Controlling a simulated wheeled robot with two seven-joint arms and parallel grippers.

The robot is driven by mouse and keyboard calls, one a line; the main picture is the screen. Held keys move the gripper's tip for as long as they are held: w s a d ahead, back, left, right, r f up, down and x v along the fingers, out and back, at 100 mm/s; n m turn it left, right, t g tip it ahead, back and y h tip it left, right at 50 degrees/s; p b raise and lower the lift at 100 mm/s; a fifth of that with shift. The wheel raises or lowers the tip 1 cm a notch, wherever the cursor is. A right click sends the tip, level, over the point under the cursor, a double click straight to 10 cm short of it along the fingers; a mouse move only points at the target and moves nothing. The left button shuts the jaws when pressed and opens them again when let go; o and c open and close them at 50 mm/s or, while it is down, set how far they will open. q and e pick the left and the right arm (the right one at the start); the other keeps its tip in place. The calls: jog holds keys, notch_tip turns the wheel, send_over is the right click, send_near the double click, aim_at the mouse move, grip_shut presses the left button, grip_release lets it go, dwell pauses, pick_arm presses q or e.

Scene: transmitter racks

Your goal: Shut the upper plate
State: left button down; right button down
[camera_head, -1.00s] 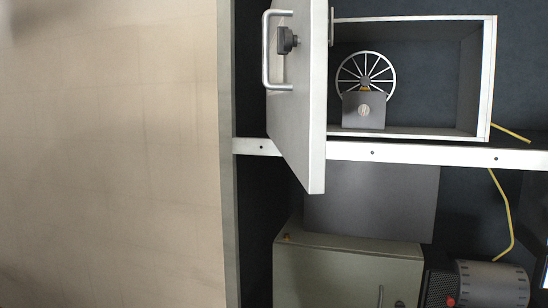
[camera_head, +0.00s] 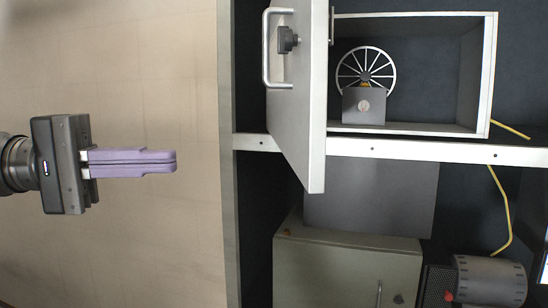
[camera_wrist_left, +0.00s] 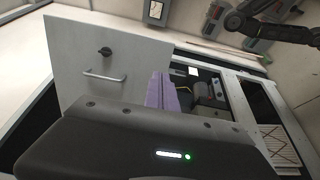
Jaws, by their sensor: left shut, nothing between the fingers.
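The upper plate (camera_head: 300,110) is a light grey hinged door standing open at the upper compartment of the rack. It has a bar handle (camera_head: 266,50) and a dark latch knob (camera_head: 288,40). In the left wrist view the plate (camera_wrist_left: 75,60) shows its face, with the handle (camera_wrist_left: 104,76) and knob. My left gripper (camera_head: 174,162) has purple fingers, shut and empty. It is left of the plate in the head view, clearly apart from it. Its fingers (camera_wrist_left: 160,92) also show in the left wrist view, right of the handle. My right gripper is not in view.
The open upper compartment (camera_head: 490,75) holds a spoked wheel (camera_head: 382,62) and a grey block (camera_head: 364,106). A white rail (camera_head: 430,151) runs below it. A lower cabinet (camera_head: 345,262) and a grey cylinder (camera_head: 490,280) sit beneath. The floor (camera_head: 120,80) at left is clear.

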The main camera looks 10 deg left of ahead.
aim_at(301, 159)
pick_arm(q)
jog(key=shift+w+d, duration=0.1)
jog(key=shift+d, duration=0.05)
jog(key=p+x, duration=0.1)
jog(key=x, duration=1.2)
jog(key=shift+d, duration=0.1)
jog(key=shift+w+d, duration=0.15)
jog(key=shift+d, duration=0.2)
jog(key=shift+d, duration=0.1)
